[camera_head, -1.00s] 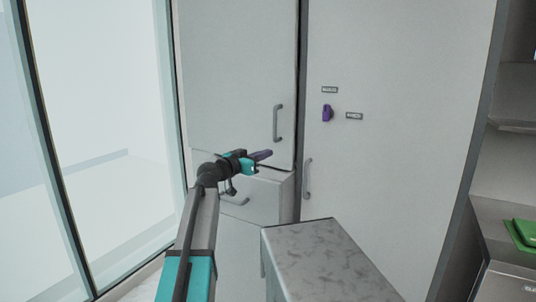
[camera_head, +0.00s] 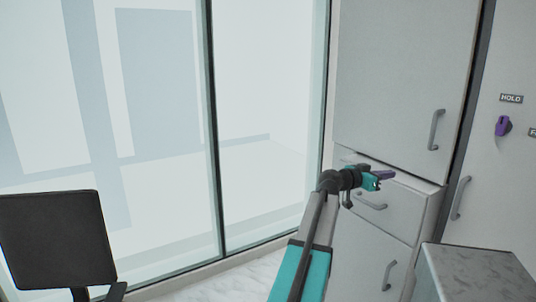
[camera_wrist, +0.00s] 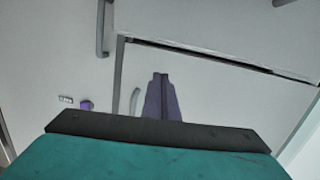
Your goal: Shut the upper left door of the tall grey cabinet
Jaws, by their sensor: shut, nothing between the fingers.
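The upper left door (camera_head: 400,75) of the tall grey cabinet has a vertical handle (camera_head: 436,130) near its right edge. It looks close to its frame, but I cannot tell whether it is fully shut. The wrist view seems upside down; there the same door (camera_wrist: 220,105) lies below a thin dark gap, with its handle (camera_wrist: 135,102) left of my fingers. My gripper (camera_head: 384,175) is shut and empty, near the door's lower edge in the head view. Its purple fingers (camera_wrist: 161,95) appear before the door; contact cannot be told.
Below the door, a drawer (camera_head: 385,203) seems to stick out. A lower door (camera_head: 365,262) is under it. A tall right door bears a purple knob (camera_head: 503,125). A grey-topped block (camera_head: 480,272) stands front right. Glass panels (camera_head: 270,100) and a black chair (camera_head: 55,240) are left.

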